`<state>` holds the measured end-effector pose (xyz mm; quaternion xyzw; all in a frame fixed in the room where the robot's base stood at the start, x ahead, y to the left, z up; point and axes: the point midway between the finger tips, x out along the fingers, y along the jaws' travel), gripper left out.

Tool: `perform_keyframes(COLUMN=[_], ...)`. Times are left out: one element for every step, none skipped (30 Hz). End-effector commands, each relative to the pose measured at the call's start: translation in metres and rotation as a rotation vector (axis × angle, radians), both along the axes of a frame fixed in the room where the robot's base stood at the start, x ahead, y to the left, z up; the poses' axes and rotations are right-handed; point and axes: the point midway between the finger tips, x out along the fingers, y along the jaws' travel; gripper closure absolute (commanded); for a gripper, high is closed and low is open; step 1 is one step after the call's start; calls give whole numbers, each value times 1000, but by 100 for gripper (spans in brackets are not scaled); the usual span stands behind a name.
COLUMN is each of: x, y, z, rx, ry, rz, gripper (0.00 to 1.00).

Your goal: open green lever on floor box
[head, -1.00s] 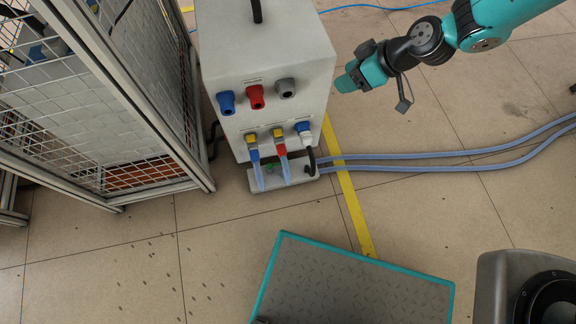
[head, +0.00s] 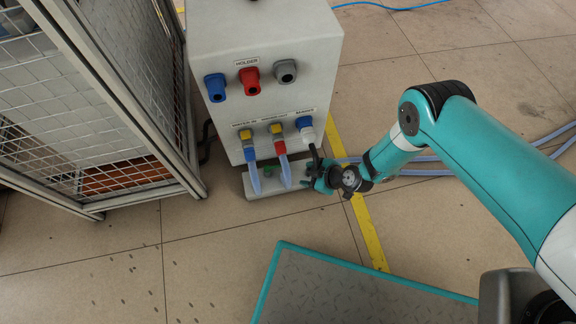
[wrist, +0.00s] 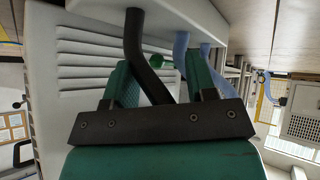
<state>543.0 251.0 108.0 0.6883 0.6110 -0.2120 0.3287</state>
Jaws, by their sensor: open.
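The floor box (head: 282,190) is a low, pale box at the foot of the white cabinet in the head view. The green lever (head: 270,174) shows as a small green spot on it, between the hoses. My gripper (head: 314,176) is at the box's right end, to the right of the lever. In the wrist view my gripper (wrist: 160,85) has its two green fingers apart. A black hose (wrist: 140,50) runs through the space between them. A small green part (wrist: 157,61), which looks like the lever, shows beyond the fingertips, partly behind that hose.
The white cabinet (head: 262,45) stands behind the box, with blue, red and grey connectors. Two short hoses (head: 255,178) hang down to the box. A mesh fence (head: 95,120) stands left. A teal-edged platform (head: 350,295) lies in front. The floor between is clear.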

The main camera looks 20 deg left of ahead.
Motion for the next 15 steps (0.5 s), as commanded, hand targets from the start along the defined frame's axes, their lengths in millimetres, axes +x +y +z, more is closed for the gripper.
perform_keyframes(x=[2, 4, 6, 7, 9, 10, 12, 14, 14, 15, 16, 16, 17, 17, 17], y=[14, 21, 29, 36, 41, 49, 54, 59, 64, 68, 71, 72, 73, 74, 75], z=[-4, -4, -4, -4, -4, -4, -4, -4, -3, -3, -3, -7, -8, -9, -9], rx=[3, 3, 3, 3, 2, 2, 2, 2, 1, 2, 1, 0, 0, 0, 0], ry=[-6, -5, -5, -4, -4, -3, -3, -4, -1, -1, -1, 0, 1, 1, 1], rz=[6, 6, 6, 6, 5, 5, 3, 3, 3, 2, 2, 0, -1, -1, -1], gripper=[48, 48, 48, 48, 48, 48, 48, 48, 48, 48, 48, 48, 48, 48, 48])
